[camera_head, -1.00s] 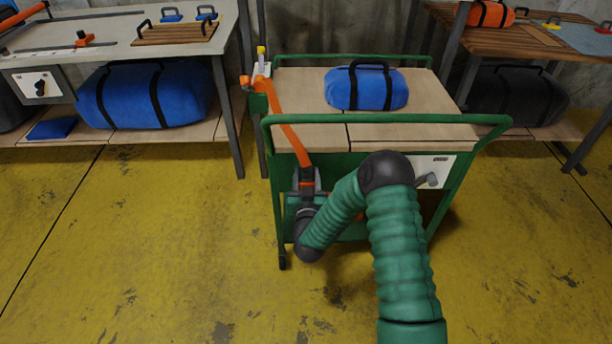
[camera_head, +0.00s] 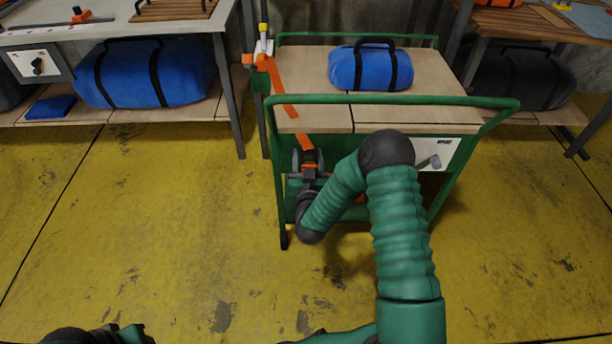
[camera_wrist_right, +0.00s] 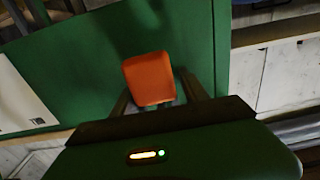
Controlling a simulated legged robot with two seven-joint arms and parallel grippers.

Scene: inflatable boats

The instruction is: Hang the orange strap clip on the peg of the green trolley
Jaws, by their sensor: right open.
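The green trolley (camera_head: 390,101) stands ahead with a light wooden top. The orange strap (camera_head: 285,92) runs from its back left corner down over the front rail. Its lower end, with an orange piece that looks like the clip (camera_wrist_right: 150,78), is at my right gripper (camera_head: 309,160). In the right wrist view the orange piece shows between the open fingers of the gripper (camera_wrist_right: 160,90), in front of a green panel; contact cannot be told. A yellow-tipped upright (camera_head: 263,38) stands at the back left corner; I cannot tell whether it is the peg.
A blue bag (camera_head: 370,70) lies on the trolley top. A white panel with a grey knob (camera_head: 435,155) is on its front. Workbenches with a large blue bag (camera_head: 150,75) and a dark bag (camera_head: 525,80) stand either side. The yellow floor (camera_head: 150,220) in front is clear.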

